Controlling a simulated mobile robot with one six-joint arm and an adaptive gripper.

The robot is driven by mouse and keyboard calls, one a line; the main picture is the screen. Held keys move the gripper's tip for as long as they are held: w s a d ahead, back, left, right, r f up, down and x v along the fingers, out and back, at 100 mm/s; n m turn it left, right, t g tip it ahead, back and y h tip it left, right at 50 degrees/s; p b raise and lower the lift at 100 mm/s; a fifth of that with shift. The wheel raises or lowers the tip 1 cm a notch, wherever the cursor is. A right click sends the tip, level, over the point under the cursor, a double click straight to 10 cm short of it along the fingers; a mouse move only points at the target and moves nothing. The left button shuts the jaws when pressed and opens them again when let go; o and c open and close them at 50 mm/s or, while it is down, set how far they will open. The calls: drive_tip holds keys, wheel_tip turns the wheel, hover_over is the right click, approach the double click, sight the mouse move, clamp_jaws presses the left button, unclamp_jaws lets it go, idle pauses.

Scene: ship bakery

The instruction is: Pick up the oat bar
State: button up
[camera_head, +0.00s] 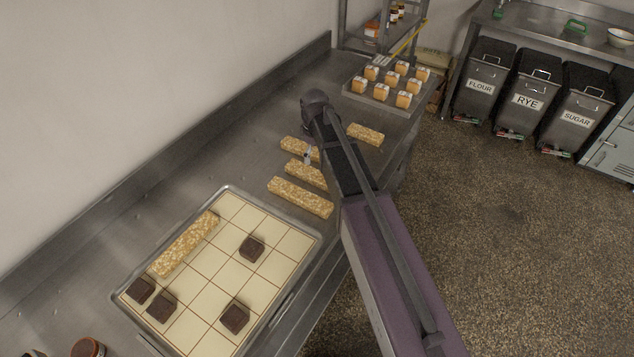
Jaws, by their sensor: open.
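Several pale, grainy oat bars lie on the steel counter. One oat bar (366,134) lies right of my arm, apart from the others. Left of the arm, three lie in a row: a far bar (290,145), a middle bar (300,172) and a near bar (298,197). Another oat bar (185,244) lies on the gridded tray (213,284). My gripper (308,158) shows only as a small metal tip by the far and middle bars, mostly hidden by my arm. It is open; I cannot tell whether it touches a bar.
Dark brown blocks (251,248) sit on the gridded tray. A metal tray (385,104) of small orange and white pieces stands at the counter's far end, below a shelf rack (372,45). A wall borders the counter's left side. Labelled bins (527,100) stand across the open floor.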

sight(316, 175)
drive_tip(key=shift+f+b, duration=1.95)
drive_tip(key=shift+f, duration=0.3)
drive_tip(key=shift+f, duration=0.1)
drive_tip(key=shift+s+d+f+b, duration=0.15)
drive_tip(key=shift+f+b, duration=2.35)
drive_tip(key=shift+b, duration=0.1)
drive_tip(key=shift+c, duration=0.2)
drive_tip(key=c, duration=1.2)
drive_tip(key=shift+r, duration=0.15)
wheel_tip(316, 175, up, 4)
drive_tip(key=p, duration=0.4)
drive_tip(key=shift+f, duration=0.25)
drive_tip(key=s, duration=1)
drive_tip(key=s+r+p, duration=0.1)
drive_tip(key=s, duration=0.5)
drive_tip(key=shift+a+r, duration=0.1)
drive_tip(key=shift+a, duration=0.25)
